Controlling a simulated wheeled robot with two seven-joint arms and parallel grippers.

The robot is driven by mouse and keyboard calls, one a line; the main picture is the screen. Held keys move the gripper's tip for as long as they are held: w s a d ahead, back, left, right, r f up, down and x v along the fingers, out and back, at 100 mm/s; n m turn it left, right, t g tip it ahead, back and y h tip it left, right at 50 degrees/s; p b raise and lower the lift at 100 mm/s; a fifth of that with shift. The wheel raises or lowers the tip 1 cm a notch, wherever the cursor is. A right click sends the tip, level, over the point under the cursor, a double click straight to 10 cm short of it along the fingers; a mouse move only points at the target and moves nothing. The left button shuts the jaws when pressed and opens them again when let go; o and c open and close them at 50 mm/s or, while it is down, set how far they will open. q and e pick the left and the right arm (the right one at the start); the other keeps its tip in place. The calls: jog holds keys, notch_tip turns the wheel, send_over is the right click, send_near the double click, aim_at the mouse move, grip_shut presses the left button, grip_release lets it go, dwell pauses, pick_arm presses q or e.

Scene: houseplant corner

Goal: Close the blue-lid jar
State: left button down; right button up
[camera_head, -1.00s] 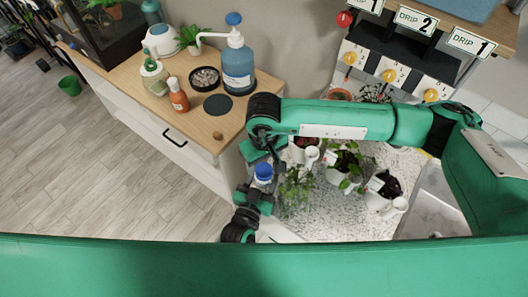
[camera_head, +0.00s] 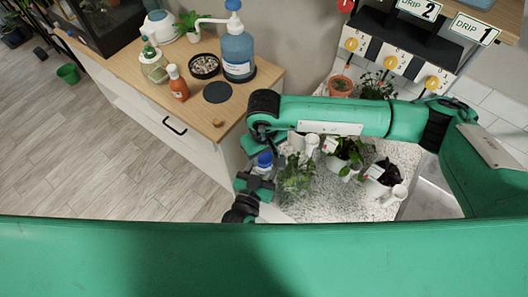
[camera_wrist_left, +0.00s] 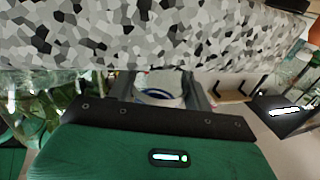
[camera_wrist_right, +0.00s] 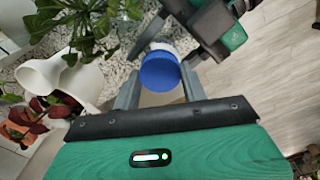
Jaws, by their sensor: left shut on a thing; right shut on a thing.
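The blue lid (camera_wrist_right: 160,73) sits between the fingers of my right gripper (camera_wrist_right: 158,90), which is shut on it. The white jar (camera_wrist_right: 161,47) is right against the lid's far side in the right wrist view. I cannot tell whether the lid is seated. My left gripper (camera_wrist_left: 160,92) is shut on the jar, whose pale body and blue ring (camera_wrist_left: 160,97) show between its fingers in the left wrist view. In the head view the lid (camera_head: 265,158) is small, with my right gripper (camera_head: 260,150) above it and my left gripper (camera_head: 258,183) below.
Potted plants (camera_head: 348,150) and white cups stand on the speckled table (camera_head: 325,205) just right of the grippers. A wooden-topped cabinet (camera_head: 240,105) with a pump bottle (camera_head: 237,52) stands behind, to the left. Open floor (camera_head: 110,150) lies at the left.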

jog(key=m, duration=0.6)
jog(key=shift+c, duration=0.2)
jog(key=m, duration=1.2)
jog(key=shift+m, duration=0.3)
jog(key=m, duration=0.4)
jog(key=shift+m, duration=0.4)
jog(key=m, duration=0.6)
jog(key=shift+f, duration=0.1)
jog(key=m, duration=1.7)
jog(key=shift+m, duration=0.4)
jog(key=o, duration=1.2)
